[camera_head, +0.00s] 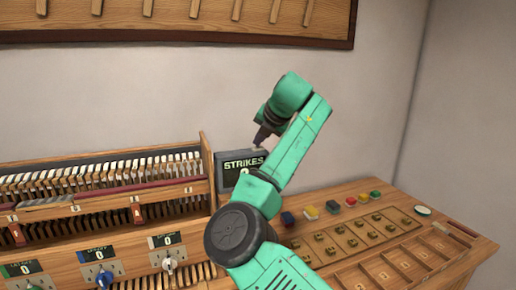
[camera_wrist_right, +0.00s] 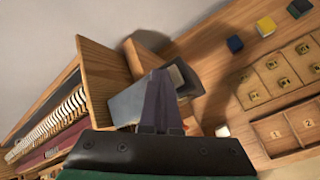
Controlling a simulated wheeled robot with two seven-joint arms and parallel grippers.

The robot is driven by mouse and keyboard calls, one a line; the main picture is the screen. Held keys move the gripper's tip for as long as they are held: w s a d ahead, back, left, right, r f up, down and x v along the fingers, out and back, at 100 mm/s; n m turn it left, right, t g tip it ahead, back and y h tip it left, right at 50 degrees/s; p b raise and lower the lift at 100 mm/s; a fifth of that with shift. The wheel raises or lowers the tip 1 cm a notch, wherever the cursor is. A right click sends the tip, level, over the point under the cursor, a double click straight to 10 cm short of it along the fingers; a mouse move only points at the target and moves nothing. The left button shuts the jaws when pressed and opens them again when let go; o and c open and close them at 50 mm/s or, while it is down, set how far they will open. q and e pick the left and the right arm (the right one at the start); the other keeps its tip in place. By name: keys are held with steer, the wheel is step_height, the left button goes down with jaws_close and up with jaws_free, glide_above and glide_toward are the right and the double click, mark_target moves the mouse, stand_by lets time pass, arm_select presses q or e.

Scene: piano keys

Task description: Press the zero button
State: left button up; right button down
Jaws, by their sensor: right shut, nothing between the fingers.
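The grey counter box (camera_head: 228,176) stands on the bench, its dark screen reading "STRIKES" with a digit below that my arm partly covers. A small pale piece, possibly the zero button (camera_head: 258,149), shows at the right end of its top; no label is legible. My right gripper (camera_head: 259,140) is shut and empty, pointing down just above that piece. I cannot tell whether they touch. In the right wrist view the closed fingers (camera_wrist_right: 157,112) overlap the counter box (camera_wrist_right: 127,107) and hide part of its top. My left gripper is out of view.
A wooden keyboard rack (camera_head: 100,172) stands left of the box, with knobs and small displays (camera_head: 100,254) in front. Coloured blocks (camera_head: 311,212) and a compartment tray (camera_head: 385,270) lie on the bench at right. A framed board (camera_head: 180,35) hangs on the wall.

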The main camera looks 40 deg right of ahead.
mark_target(259, 149)
stand_by(0.3)
steer(key=shift+r+p, duration=0.5)
steer(key=shift+r, duration=0.25)
step_height(259, 149, up, 5)
steer(key=p, duration=0.3)
steer(key=shift+r, duration=0.1)
steer(key=shift+f, duration=0.2)
stand_by(0.5)
